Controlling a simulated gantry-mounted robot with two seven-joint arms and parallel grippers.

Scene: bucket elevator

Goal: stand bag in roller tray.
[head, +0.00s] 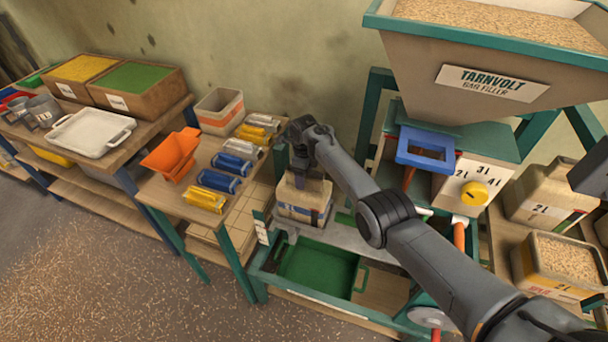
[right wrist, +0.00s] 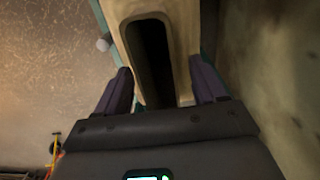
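A tan bag (head: 304,208) with a white, blue and orange band stands upright at the left end of the teal-framed bench under the filler. My right gripper (head: 306,176) is over its top from above, with the arm reaching in from the lower right. In the right wrist view, the two fingers (right wrist: 163,88) sit against opposite sides of the bag (right wrist: 120,22), whose dark open mouth faces the camera. A green tray (head: 318,262) lies in the frame just in front of and below the bag. I cannot tell whether the bag's base touches anything. My left gripper is not in view.
The bag filler (head: 480,85) with a grain-filled hopper stands behind, its blue chute (head: 425,148) right of the bag. The left table holds an orange scoop (head: 170,155), blue and yellow rolls and a bin (head: 220,110). A grain-filled bag (head: 560,265) stands right.

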